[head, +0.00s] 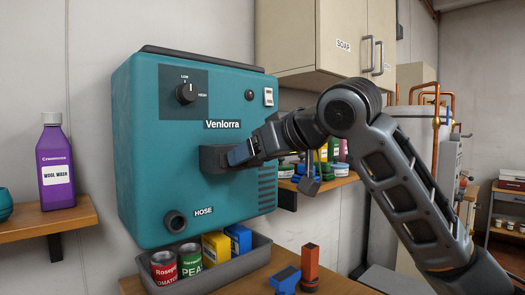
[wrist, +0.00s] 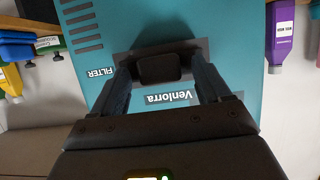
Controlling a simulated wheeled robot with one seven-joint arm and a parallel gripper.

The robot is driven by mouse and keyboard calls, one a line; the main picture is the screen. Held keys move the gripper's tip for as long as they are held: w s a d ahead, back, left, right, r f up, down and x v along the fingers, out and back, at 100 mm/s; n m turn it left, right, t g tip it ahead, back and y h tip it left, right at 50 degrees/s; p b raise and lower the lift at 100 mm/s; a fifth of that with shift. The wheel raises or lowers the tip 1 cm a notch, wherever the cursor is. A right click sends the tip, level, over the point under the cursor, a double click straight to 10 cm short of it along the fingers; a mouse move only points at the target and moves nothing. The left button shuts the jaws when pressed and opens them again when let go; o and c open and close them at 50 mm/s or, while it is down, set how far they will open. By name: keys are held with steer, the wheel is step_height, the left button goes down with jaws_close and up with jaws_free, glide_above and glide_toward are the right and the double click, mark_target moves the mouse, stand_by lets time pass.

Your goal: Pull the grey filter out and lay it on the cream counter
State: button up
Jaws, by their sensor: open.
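The grey filter (head: 214,159) is a dark block with a handle, seated in the front of the teal Venlorra unit (head: 150,130). My gripper (head: 238,154) is at the filter from the right. In the wrist view the filter's dark grip (wrist: 158,69) lies between the two fingers of my gripper (wrist: 163,80), with a gap at each side. The jaws are open and hold nothing. A FILTER label shows beside it in the wrist view. I cannot make out a cream counter for certain in either view.
A grey bin (head: 262,250) with cans and boxes sits below the unit on a wooden surface (head: 258,283). A blue piece (head: 285,278) and an orange-brown piece (head: 310,265) stand at the front. A purple bottle (head: 54,165) is on the left shelf. Cabinets hang above right.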

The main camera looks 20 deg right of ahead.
steer(key=c, duration=1.1)
steer(key=shift+s, duration=0.1)
steer(key=shift+c, duration=0.3)
steer(key=shift+s+d, duration=0.2)
steer(key=shift+s, duration=0.35)
steer(key=shift+s+d, duration=0.1)
steer(key=shift+s, duration=0.2)
steer(key=s+d+p, duration=0.1)
steer(key=s+d, duration=0.1)
steer(key=s, duration=0.4)
steer(key=shift+s, duration=0.35)
stand_by(1.4)
